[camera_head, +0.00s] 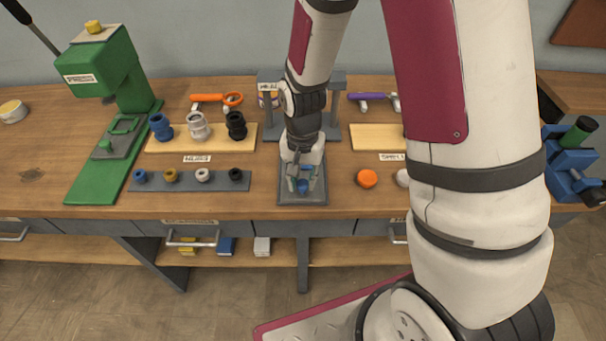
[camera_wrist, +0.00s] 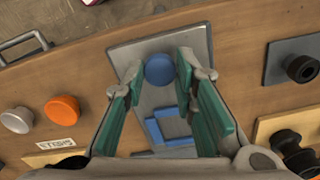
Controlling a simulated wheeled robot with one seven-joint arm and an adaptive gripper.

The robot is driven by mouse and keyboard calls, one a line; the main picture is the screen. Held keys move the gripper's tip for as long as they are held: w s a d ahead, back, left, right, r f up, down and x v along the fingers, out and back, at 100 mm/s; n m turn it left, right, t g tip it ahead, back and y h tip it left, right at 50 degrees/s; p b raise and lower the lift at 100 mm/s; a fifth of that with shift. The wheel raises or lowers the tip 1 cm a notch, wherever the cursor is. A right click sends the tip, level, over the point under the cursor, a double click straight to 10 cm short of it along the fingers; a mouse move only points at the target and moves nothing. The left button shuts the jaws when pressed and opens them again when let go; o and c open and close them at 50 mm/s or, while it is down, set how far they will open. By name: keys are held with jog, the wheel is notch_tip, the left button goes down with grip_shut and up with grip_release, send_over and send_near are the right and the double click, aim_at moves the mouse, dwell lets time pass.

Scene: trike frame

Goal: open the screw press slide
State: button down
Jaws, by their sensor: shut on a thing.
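A grey slide plate (camera_head: 317,198) juts out at the front middle of the bench, below a grey press frame (camera_head: 337,100). My arm hides much of the frame. The plate carries a round blue knob (camera_wrist: 160,69) and a blue U-shaped bracket (camera_wrist: 154,131), both clear in the wrist view. My gripper (camera_head: 303,183) points down over the plate. Its green-padded fingers (camera_wrist: 161,72) stand on either side of the blue knob and are shut on it. The exact finger contact is hard to see.
A green press (camera_head: 112,70) stands at the left. A grey strip (camera_head: 190,180) with small coloured rings lies left of the plate. An orange knob (camera_head: 367,178) sits close to its right. A blue device (camera_head: 570,165) stands far right. Drawers line the bench front.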

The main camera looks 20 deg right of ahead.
jog(key=c, duration=1.3)
grip_release()
jog(key=shift+r, duration=0.1)
notch_tip(320, 180, up, 12)
jog(key=s+d+r+n+t, duration=0.2)
jog(key=s+r+n, duration=0.1)
jog(key=s+r, duration=0.5)
jog(key=s+d+r+n+t, duration=0.2)
jog(key=s+r+n+t, duration=0.1)
jog(key=s+r, duration=0.5)
notch_tip(320, 180, up, 2)
jog(key=shift+r+n, duration=0.15)
jog(key=shift+n, duration=0.15)
